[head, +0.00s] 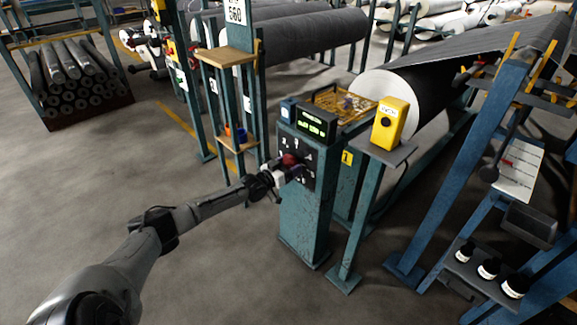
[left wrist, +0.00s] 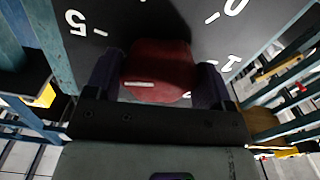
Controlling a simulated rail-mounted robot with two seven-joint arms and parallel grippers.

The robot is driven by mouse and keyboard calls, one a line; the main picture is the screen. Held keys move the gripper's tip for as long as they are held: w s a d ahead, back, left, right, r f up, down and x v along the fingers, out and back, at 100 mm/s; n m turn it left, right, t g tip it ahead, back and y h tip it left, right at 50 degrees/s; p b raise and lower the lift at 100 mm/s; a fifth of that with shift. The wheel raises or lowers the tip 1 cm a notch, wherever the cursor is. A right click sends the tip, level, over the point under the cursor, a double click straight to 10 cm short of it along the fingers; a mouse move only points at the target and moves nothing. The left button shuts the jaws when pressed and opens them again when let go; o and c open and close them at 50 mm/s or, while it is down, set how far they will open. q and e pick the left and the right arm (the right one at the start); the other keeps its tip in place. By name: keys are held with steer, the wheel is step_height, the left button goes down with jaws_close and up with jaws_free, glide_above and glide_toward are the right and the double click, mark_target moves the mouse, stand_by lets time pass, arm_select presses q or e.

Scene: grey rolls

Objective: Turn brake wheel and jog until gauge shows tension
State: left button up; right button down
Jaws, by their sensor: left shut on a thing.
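The brake wheel, a dark red knob (head: 289,160), sits on a black numbered dial plate (head: 308,178) on the front of a teal post. My left gripper (head: 280,175) reaches it from the left and is shut on it. In the left wrist view the red knob (left wrist: 158,73) lies between the two dark fingers, with white marks and the figures 5, 0 and 1 around it. The gauge (head: 316,122) above the dial has a lit green display, too small to read surely. A yellow box with a dark round button (head: 390,123), likely the jog control, stands to the right. My right gripper is out of view.
A large roll (head: 392,98) with a dark sheet stands behind the posts. A small shelf stand (head: 228,60) is left of the dial post. Blue frame legs (head: 470,170) and a ledge with small black containers (head: 488,270) are at right. The floor at left front is clear.

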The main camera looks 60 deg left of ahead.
arm_select(q)
steer(key=shift+n, duration=0.9)
steer(key=o, duration=0.9)
steer(key=shift+s+d+r+p, duration=0.15)
steer(key=shift+s+p, duration=0.1)
steer(key=shift+p, duration=0.2)
steer(key=s+d+p, duration=0.2)
steer(key=s+p, duration=0.6)
steer(key=s, duration=0.5)
steer(key=shift+d, duration=0.2)
